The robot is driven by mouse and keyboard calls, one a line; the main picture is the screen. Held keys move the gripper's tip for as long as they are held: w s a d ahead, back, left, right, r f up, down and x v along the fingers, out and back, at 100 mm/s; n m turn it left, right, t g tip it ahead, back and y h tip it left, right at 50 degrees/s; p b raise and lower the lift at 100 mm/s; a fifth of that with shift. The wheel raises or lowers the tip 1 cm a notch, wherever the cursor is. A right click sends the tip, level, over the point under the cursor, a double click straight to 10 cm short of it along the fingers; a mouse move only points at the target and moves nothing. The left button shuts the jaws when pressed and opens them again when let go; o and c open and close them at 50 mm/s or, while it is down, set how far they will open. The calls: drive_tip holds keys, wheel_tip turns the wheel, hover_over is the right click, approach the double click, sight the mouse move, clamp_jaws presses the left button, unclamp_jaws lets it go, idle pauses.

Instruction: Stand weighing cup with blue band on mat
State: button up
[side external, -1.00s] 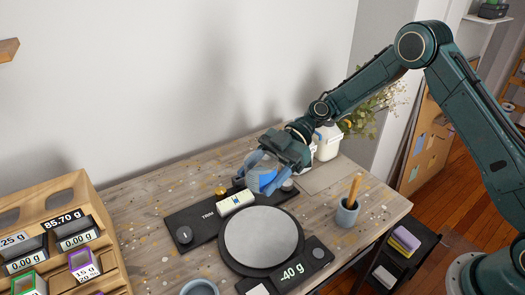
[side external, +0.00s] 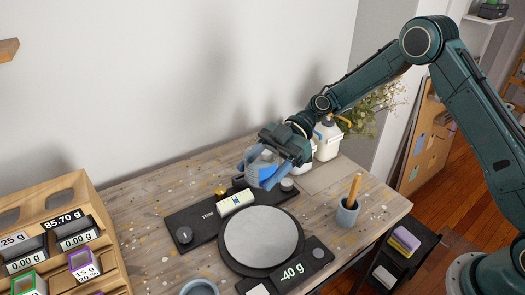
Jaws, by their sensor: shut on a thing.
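My gripper (side external: 263,172) is shut on the weighing cup (side external: 258,170), a grey cup with a blue band. The blue fingers hide part of the cup and make its exact tilt hard to judge. The cup is held above the back of the workbench, behind the round scale plate. A plain grey-beige mat (side external: 320,177) lies flat at the back right of the bench, to the right of the cup, and its visible part is bare.
The scale (side external: 262,237) with its round plate reads -40 g. A dark TRIM panel (side external: 195,217) bears a white block (side external: 236,202), a knob and small weights. White bottles (side external: 327,140) stand behind the mat. A blue-grey pot (side external: 347,212) holds a wooden-handled tool.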

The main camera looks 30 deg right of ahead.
drive_tip(key=shift+w, duration=0.1)
drive_tip(key=shift+w+d+r+m+t, duration=0.2)
drive_tip(key=shift+w+d+m+t, duration=0.1)
drive_tip(key=shift+m+t, duration=0.2)
drive_tip(key=shift+w+d+r+m+t, duration=0.15)
drive_tip(key=shift+w+d+m+t, duration=0.1)
drive_tip(key=shift+m+t, duration=0.25)
drive_tip(key=d+m+t+h, duration=0.3)
drive_tip(key=d+m+t, duration=0.1)
drive_tip(key=d, duration=0.3)
drive_tip(key=w+d+r+m+t+h, duration=0.1)
drive_tip(key=d+m+t+h, duration=0.2)
drive_tip(key=d+m+t, duration=0.2)
drive_tip(key=d+r+m+t+h, duration=0.1)
drive_tip(key=d+m+t+h, duration=0.2)
drive_tip(key=d, duration=0.6)
drive_tip(key=shift+w+r+m+t+h, duration=0.15)
drive_tip(key=shift+m+t+h, duration=0.25)
drive_tip(key=shift+m+t, duration=0.8)
drive_tip(key=shift+w+a, duration=0.1)
